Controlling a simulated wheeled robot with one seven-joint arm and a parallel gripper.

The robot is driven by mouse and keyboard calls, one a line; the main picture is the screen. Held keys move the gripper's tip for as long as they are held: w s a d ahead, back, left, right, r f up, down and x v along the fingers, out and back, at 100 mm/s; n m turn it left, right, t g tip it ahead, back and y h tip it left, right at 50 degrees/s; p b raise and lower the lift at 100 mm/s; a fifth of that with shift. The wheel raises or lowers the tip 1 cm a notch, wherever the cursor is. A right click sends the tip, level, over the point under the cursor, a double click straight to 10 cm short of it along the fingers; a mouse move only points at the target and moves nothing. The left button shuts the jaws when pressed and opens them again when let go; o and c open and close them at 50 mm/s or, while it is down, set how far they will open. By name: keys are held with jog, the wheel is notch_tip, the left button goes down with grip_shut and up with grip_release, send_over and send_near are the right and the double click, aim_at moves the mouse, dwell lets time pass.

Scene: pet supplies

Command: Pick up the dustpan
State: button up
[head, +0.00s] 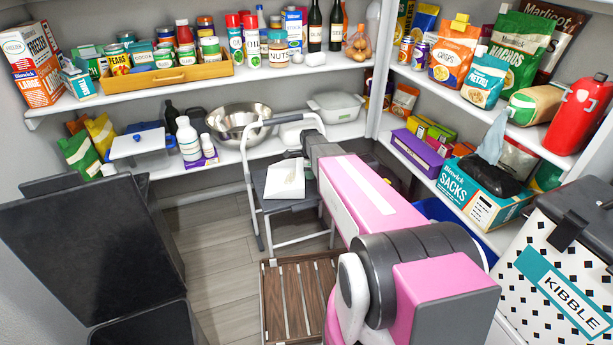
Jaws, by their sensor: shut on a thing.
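A flat white piece that looks like the dustpan (285,180) shows in the head view at the middle, over the dark seat of the grey step stool. My gripper (294,155) is at the far end of my pink arm, at the piece's back edge. It is small and dark here, and its fingers are hard to make out. It appears shut on the dustpan's back end. I cannot tell whether the dustpan touches the seat or is held just above it.
The folding step stool (256,190) stands around the piece, with its top rail behind. A steel bowl (240,122) and bottles fill the shelf behind. Floor is bare at left (215,265).

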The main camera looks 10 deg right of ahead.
notch_tip(320, 180, up, 10)
jog(key=shift+f, duration=0.2)
dwell(0.4)
